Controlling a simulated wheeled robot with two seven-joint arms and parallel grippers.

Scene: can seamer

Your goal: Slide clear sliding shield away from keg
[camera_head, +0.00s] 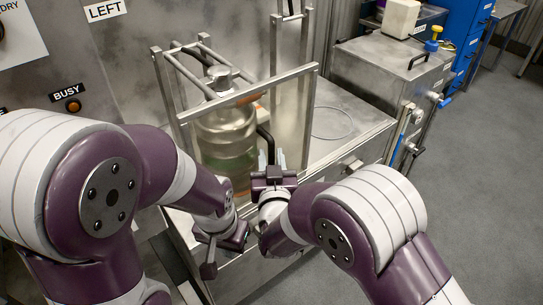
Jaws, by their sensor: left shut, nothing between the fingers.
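The metal keg (226,140) stands upright inside a metal frame on the steel machine. The clear sliding shield (292,127) appears as a hazy pane under the frame's front bar, and its edges are hard to make out. A black curved handle (266,136) shows at the pane, right of the keg. My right gripper (272,161) is just below this handle, its fingers pointing up towards it. Whether it touches or encloses the handle is unclear. My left gripper (209,268) is shut and empty, low in front of the machine, left of my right gripper.
The frame's front bar (252,92) crosses in front of the keg. The steel worktop (345,122) right of the frame carries a thin wire loop. A steel cabinet (385,80) with hoses stands further right. The grey floor (480,190) at right is clear.

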